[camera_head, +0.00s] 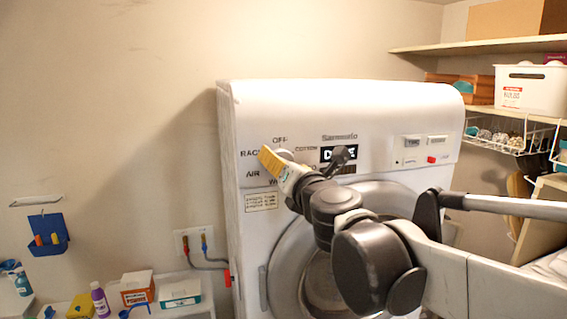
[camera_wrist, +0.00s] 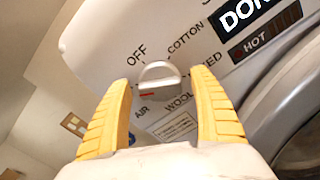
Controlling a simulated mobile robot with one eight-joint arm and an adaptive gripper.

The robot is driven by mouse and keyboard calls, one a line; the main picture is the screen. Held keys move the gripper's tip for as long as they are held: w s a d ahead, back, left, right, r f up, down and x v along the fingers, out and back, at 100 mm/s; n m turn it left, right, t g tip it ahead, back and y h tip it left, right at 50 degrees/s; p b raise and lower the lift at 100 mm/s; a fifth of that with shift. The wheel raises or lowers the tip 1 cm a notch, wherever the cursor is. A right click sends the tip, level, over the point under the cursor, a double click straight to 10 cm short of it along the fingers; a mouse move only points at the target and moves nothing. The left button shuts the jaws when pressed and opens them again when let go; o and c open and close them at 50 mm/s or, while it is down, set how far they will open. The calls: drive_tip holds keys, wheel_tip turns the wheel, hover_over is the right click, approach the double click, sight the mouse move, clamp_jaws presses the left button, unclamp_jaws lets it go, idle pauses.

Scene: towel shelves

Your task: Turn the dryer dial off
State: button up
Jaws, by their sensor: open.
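The white dryer (camera_head: 380,110) stands against the wall, with its control panel across the top front. Its grey dial (camera_wrist: 160,80) shows in the wrist view, ringed by labels such as OFF, COTTON, WOOL and AIR. A red mark shows on the lower left of the dial's raised grip; I cannot tell exactly which label it points to. My gripper (camera_head: 272,160) is at the dial in the head view and hides much of it. In the wrist view my gripper (camera_wrist: 158,76) is open, its yellow fingers on either side of the dial. No clear contact shows.
The dryer's display (camera_head: 340,153) is partly hidden by my arm. Shelves with a white bin (camera_head: 531,88) and a wire basket (camera_head: 495,133) are at the right. A low shelf at lower left holds boxes and a purple bottle (camera_head: 100,300).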

drive_tip(key=shift+s, duration=0.1)
drive_tip(key=c, duration=1.2)
drive_tip(key=shift+n, duration=0.3)
